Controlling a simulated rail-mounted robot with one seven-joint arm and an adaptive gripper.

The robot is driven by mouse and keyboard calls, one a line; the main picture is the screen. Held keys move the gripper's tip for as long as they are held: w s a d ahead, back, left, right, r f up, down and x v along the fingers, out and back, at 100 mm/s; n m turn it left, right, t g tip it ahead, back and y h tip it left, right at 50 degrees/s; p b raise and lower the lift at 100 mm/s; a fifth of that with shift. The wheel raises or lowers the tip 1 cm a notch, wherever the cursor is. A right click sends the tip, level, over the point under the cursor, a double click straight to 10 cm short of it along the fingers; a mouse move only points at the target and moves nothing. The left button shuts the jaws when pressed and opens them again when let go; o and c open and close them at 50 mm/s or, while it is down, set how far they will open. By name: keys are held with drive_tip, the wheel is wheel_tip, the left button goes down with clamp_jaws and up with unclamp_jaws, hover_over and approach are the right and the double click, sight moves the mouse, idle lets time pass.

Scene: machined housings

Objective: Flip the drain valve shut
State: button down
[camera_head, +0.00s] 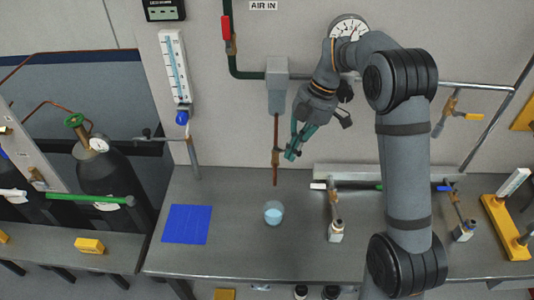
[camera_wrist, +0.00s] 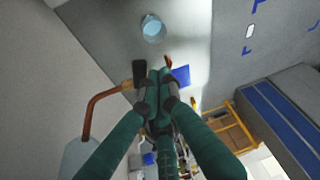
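The drain valve (camera_head: 276,157) sits on a thin copper pipe (camera_head: 275,130) that hangs from a grey box on the wall. In the wrist view the copper pipe (camera_wrist: 103,100) bends towards a dark block (camera_wrist: 139,73) beside my fingertips. My gripper (camera_head: 291,154) has teal fingers and is just right of the valve, pointing down. In the wrist view my gripper (camera_wrist: 158,82) has its fingertips together, with no object clearly between them. A small orange-red piece (camera_wrist: 168,62) shows just beyond the tips. The valve's lever position and any contact are unclear.
A beaker with pale blue liquid (camera_head: 273,213) stands on the bench (camera_head: 240,255) below the pipe. A blue mat (camera_head: 186,224) lies to its left. A red-handled valve (camera_head: 226,27) is higher on the green pipe. Small fittings (camera_head: 335,225) stand at right.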

drive_tip(key=shift+w+d, duration=0.25)
drive_tip(key=shift+w, duration=0.05)
idle(0.4)
drive_tip(key=shift+s+f, duration=0.1)
wheel_tip(320, 180, up, 10)
drive_tip(key=b, duration=0.1)
drive_tip(key=shift+s+f, duration=0.2)
drive_tip(key=shift+s, duration=0.05)
idle(0.4)
drive_tip(key=shift+a, duration=0.1)
idle(0.3)
